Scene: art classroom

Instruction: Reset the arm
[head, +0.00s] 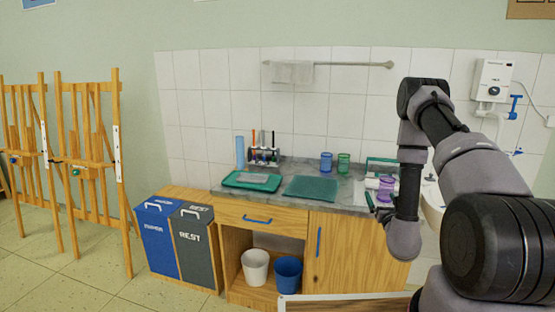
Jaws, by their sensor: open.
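My arm comes in from the right edge, rises to a bend and drops to a rounded wrist in front of the counter. My gripper (381,202) is partly hidden by my own forearm. It appears open, in front of the counter's right end. Purple cups (387,184) show just behind it, partly covered by the arm. I cannot see anything held between the fingers.
The grey counter (345,171) bears a green tray (238,180), a teal mat (311,188), a blue cup (326,162) and a green cup (343,163). Blue (157,236) and grey (193,248) bins stand left. Wooden easels (92,165) stand farther left. Floor between is clear.

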